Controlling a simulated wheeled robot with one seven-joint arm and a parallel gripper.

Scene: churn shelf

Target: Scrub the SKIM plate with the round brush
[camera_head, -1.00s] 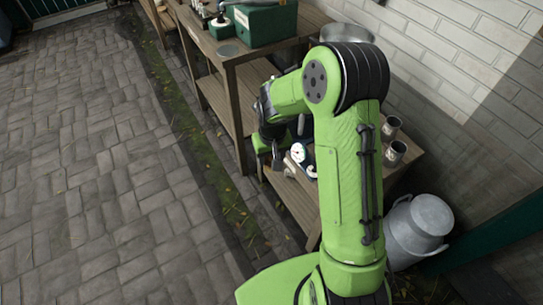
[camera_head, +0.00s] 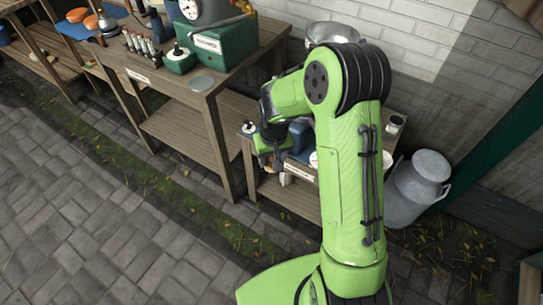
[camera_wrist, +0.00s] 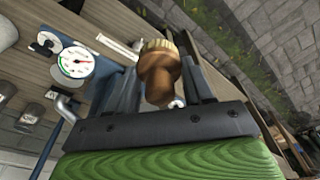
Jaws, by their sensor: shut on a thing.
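My gripper (camera_wrist: 160,95) is shut on a brown, turned wooden piece with a paler ribbed end (camera_wrist: 158,62), which looks like the round brush. In the head view my gripper (camera_head: 277,160) hangs over the low bench at the right, with a small pale thing near its tip. I cannot read any label, so I cannot tell which plate is SKIM.
The taller wooden bench (camera_head: 175,100) holds a green box (camera_head: 222,46) and a rack of small bottles (camera_head: 142,45). A white dial gauge (camera_wrist: 76,62) is near my gripper. A metal churn (camera_head: 418,185) stands at the right. Paving (camera_head: 100,230) is clear.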

